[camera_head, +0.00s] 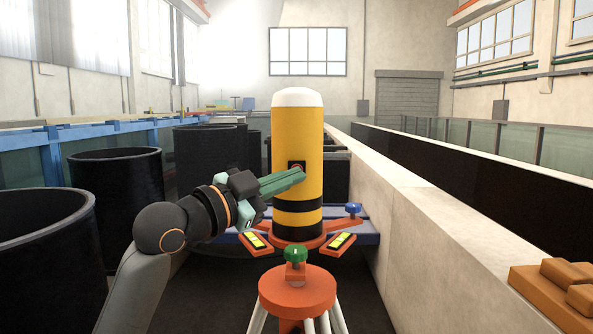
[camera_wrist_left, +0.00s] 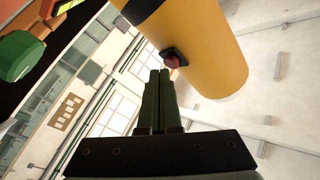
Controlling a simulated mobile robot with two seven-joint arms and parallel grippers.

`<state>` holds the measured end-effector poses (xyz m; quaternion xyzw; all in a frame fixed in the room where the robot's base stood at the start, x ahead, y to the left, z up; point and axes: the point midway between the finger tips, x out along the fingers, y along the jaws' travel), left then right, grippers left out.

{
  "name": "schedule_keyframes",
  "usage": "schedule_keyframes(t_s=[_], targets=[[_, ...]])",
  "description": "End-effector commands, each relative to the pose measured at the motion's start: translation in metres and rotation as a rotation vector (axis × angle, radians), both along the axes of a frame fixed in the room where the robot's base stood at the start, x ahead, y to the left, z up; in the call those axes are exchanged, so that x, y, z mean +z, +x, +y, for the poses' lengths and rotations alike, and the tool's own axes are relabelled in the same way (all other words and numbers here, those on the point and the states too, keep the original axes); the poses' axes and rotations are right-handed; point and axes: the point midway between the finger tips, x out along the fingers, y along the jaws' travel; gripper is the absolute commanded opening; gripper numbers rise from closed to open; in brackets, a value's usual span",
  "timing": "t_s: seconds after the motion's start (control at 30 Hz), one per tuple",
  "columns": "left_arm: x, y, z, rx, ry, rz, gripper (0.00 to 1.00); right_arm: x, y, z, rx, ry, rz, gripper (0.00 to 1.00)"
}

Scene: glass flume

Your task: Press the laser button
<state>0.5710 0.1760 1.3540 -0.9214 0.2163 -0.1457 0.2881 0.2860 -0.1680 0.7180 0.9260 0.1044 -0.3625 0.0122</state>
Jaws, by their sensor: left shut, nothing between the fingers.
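A yellow cylinder (camera_head: 311,150) with a white domed top and black bands stands upright on an orange base. A red button in a black square housing (camera_head: 298,165) sits on its side facing me. The red button (camera_wrist_left: 173,61) also shows in the left wrist view, on the yellow cylinder (camera_wrist_left: 212,58). My left gripper (camera_head: 303,175) is shut and empty, its green fingers pointing at the cylinder just below the button. In the left wrist view the fingertips (camera_wrist_left: 160,72) lie close to the button; I cannot tell whether they touch. My right gripper is not in view.
An orange tripod head with a green knob (camera_head: 295,255) stands in front of the cylinder. Large black tubs (camera_head: 118,185) stand at the left. A pale wall (camera_head: 440,235) runs along the right, with orange-brown blocks (camera_head: 562,285) at the near right.

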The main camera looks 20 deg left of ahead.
Motion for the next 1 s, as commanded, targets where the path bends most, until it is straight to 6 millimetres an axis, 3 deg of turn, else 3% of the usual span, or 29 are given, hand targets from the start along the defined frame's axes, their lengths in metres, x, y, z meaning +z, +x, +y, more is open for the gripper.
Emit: schedule_keyframes(t_s=[0.37,1.0], targets=[[0.000,-0.005,-0.002,-0.001,0.001,0.000,0.00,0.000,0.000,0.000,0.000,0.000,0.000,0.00],[0.000,-0.059,-0.017,-0.001,0.000,0.000,0.00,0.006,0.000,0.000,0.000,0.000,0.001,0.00]])
